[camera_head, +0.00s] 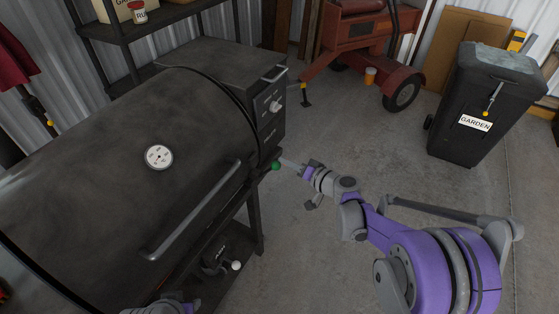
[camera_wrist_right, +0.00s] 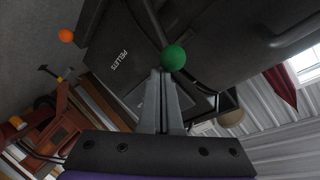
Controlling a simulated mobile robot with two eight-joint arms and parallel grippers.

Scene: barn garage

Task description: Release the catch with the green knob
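The green knob (camera_head: 276,166) is a small ball at the near right end of the black smoker grill (camera_head: 110,150), just below its side box. In the right wrist view the green knob (camera_wrist_right: 173,58) sits at the tips of my right gripper's fingers (camera_wrist_right: 162,98). The fingers are together, with the ball beyond their ends rather than between them. I cannot tell whether they touch it. In the head view my right gripper (camera_head: 290,164) reaches the knob from the right. The catch itself is not clearly visible. A piece of my left arm shows at the bottom edge; its fingers are out of view.
The grill's long handle (camera_head: 195,210) and side hopper (camera_head: 220,70) are close to my right gripper. A pale knob (camera_head: 236,266) is lower down. A garden bin (camera_head: 485,100) and red machine (camera_head: 355,45) stand behind open floor.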

